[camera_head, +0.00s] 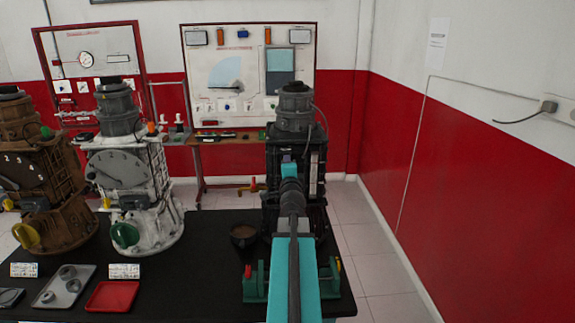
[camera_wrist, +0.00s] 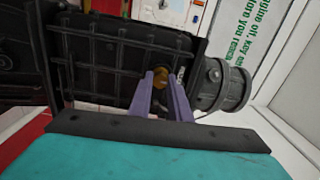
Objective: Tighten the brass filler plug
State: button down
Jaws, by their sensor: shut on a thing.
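The brass filler plug (camera_wrist: 160,80) shows in the wrist view as a small brass-brown round piece on the side of the black ribbed engine (camera_wrist: 115,60). My gripper (camera_wrist: 161,75) has its two purple fingers shut on the plug, one on each side. The fingers hide part of the plug and where it meets the housing. In the head view, the black engine (camera_head: 318,160) stands at the right end of the dark table. My teal arm reaches toward it and hides the plug and my fingertips there.
A white engine (camera_head: 125,170) and a brown engine (camera_head: 40,175) stand to the left. A dark bowl with brown contents (camera_head: 243,236) and a green stand (camera_head: 254,283) are near my arm. A red tray (camera_head: 113,296) and a grey tray (camera_head: 48,298) lie front left.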

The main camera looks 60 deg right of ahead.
jog(key=shift+m, duration=0.4)
jog(key=c, duration=1.6)
grip_release()
jog(key=shift+c, duration=0.2)
jog(key=b+v, duration=0.5)
jog(key=b, duration=0.1)
jog(key=shift+f, duration=0.15)
jog(key=b, duration=0.5)
jog(key=shift+a, duration=0.3)
